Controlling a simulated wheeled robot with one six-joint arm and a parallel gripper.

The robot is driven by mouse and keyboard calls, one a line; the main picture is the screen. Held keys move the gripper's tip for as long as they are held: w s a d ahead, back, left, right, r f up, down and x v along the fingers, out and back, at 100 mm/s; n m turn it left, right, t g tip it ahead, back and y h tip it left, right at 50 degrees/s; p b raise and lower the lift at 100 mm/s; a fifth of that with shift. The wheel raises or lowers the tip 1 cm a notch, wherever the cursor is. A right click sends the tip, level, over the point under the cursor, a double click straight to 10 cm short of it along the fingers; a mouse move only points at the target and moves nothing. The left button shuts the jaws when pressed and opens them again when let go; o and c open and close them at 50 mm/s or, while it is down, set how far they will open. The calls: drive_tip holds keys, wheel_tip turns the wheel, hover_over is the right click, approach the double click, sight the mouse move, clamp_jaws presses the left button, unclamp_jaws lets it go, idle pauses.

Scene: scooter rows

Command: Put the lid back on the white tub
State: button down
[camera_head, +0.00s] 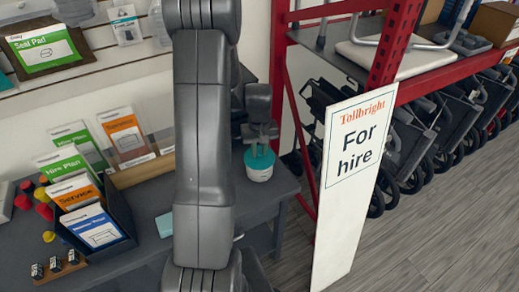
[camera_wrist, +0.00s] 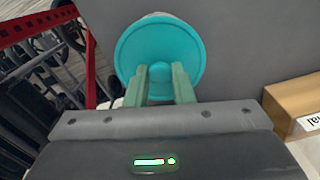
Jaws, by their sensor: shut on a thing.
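The white tub (camera_head: 260,173) stands on the dark grey table near its right end. Its round teal lid (camera_head: 259,160) is level over the tub's mouth; I cannot tell whether it is fully seated or slightly above the rim. My gripper (camera_head: 260,148) points down from above, with its greenish fingers shut on the lid's central knob. In the wrist view the lid (camera_wrist: 185,45) faces the camera, and my gripper (camera_wrist: 160,82) has one finger on each side of the knob. The lid hides nearly all of the tub there.
A dark box of leaflets (camera_head: 113,242) and small red and yellow pieces stand on the table's left. A wooden ledge (camera_head: 142,172) lies left of the tub, partly behind my arm. A "For hire" board (camera_head: 350,185) and a red rack (camera_head: 398,40) stand to the right.

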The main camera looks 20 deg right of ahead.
drive_tip(key=c, duration=0.7)
unclamp_jaws()
drive_tip(key=shift+r, duration=0.1)
drive_tip(key=shift+r+p, duration=2.25)
drive_tip(key=shift+r, duration=1.15)
clamp_jaws()
